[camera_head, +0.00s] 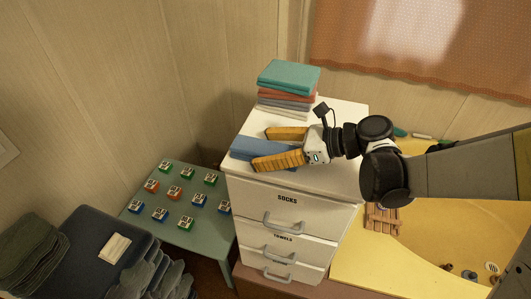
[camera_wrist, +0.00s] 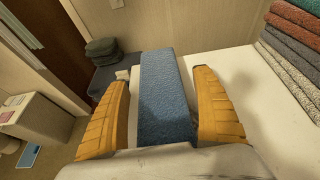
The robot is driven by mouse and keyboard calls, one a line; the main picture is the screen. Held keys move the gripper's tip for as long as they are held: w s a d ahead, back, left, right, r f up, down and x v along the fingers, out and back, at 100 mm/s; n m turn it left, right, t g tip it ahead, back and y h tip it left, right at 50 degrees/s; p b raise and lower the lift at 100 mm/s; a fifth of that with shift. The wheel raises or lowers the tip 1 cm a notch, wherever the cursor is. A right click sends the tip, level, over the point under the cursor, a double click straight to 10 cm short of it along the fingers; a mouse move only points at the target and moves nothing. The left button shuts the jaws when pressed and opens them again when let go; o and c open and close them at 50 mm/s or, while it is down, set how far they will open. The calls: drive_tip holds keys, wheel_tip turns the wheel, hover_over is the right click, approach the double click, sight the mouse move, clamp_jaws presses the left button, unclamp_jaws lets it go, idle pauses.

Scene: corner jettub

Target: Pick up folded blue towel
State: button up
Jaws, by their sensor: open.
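The folded blue towel (camera_head: 250,149) lies flat on top of the white drawer cabinet (camera_head: 337,114), near its left edge. In the wrist view the blue towel (camera_wrist: 165,98) is a long strip running away between the two yellow fingers. My gripper (camera_head: 263,148) is open, with one finger on each side of the towel. In the wrist view my gripper (camera_wrist: 166,75) shows a gap between each finger and the towel. Part of the towel is hidden by the fingers in the head view. Whether the fingers touch the cabinet top I cannot tell.
A stack of folded towels (camera_head: 288,86), teal on top, stands at the back of the cabinet. A green table (camera_head: 172,232) with several small coloured boxes is at the left. A yellow tub (camera_head: 450,230) lies to the right. Walls stand close behind.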

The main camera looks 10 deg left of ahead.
drive_tip(key=c, duration=1.3)
drive_tip(key=shift+r, duration=0.15)
